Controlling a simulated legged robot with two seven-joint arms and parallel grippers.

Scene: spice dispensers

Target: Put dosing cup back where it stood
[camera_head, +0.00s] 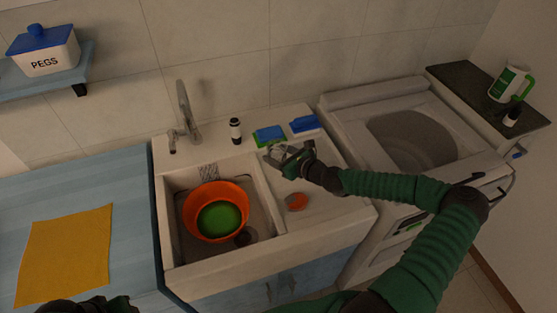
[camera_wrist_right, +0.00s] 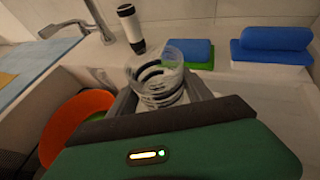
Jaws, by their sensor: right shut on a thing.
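The dosing cup (camera_wrist_right: 160,82) is a small clear cup with dark rings. In the right wrist view it stands roughly upright between the fingers of my right gripper (camera_wrist_right: 162,100), which is shut on it. In the head view my right gripper (camera_head: 277,155) is over the back of the sink's drainboard, in front of the blue and green sponges. The cup is hard to make out there. Whether its base touches the surface, I cannot tell. A dark and green part of my left arm (camera_head: 95,304) shows at the bottom left edge; its fingers are not clear.
An orange bowl (camera_head: 186,222) with green contents stands in the sink basin. A black-and-white bottle (camera_head: 235,130) and blue sponges (camera_head: 304,124) stand behind. A small orange-red round thing (camera_head: 297,202) lies on the drainboard (camera_head: 335,208). The washing machine (camera_head: 350,112) is to the right.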

